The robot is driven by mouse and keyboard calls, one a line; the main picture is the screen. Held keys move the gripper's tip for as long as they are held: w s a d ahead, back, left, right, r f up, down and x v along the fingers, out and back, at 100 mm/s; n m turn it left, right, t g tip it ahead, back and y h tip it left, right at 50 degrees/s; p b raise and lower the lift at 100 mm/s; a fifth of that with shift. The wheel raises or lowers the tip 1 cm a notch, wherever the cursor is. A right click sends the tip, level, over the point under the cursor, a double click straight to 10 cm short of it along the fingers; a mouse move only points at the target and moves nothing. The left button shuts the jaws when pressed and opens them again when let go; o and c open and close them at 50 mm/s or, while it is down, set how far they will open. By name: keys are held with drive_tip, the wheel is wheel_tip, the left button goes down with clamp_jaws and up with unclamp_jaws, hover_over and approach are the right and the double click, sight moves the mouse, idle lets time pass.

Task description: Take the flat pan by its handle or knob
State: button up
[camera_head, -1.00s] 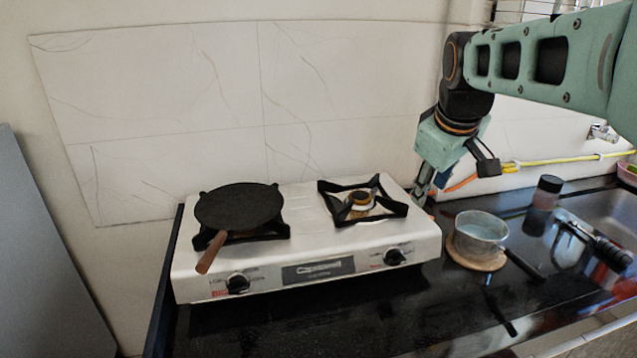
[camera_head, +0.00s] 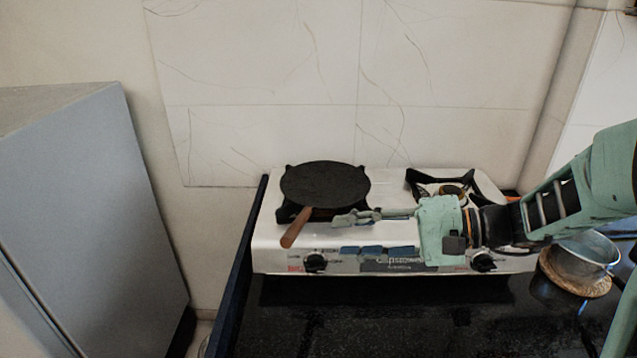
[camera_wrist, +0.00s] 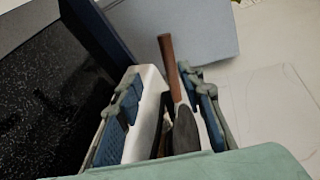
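The flat pan (camera_head: 325,184) is a round black disc on the left burner of the stove. Its brown handle (camera_head: 296,229) points toward the front left, over the stove's front edge. My gripper (camera_head: 345,219) reaches in from the right, its fingertips a little right of the handle and in front of the disc. In the wrist view my gripper (camera_wrist: 165,90) has its two blue-padded fingers spread apart with nothing held. The handle (camera_wrist: 168,62) and part of the pan's dark disc (camera_wrist: 186,132) appear between the fingers there, the handle nearer the right finger.
The white two-burner stove (camera_head: 275,257) stands on a black counter (camera_head: 400,315). The right burner (camera_head: 450,188) is empty. A metal saucepan (camera_head: 585,258) sits on a round board at the right. A grey panel-like block (camera_head: 85,200) stands at the left, beyond the counter's edge.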

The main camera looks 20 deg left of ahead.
sight(299, 229)
drive_tip(key=shift+m+y, duration=0.4)
drive_tip(key=x, duration=0.4)
drive_tip(key=r+x, duration=0.1)
drive_tip(key=x, duration=0.1)
drive_tip(key=shift+w, duration=0.45)
drive_tip(key=x, duration=0.5)
drive_tip(key=shift+w+a+f, duration=0.1)
drive_tip(key=shift+a+f, duration=0.05)
drive_tip(key=shift+f, duration=0.2)
drive_tip(key=shift+t, duration=0.3)
clamp_jaws()
drive_tip(key=shift+r, duration=0.15)
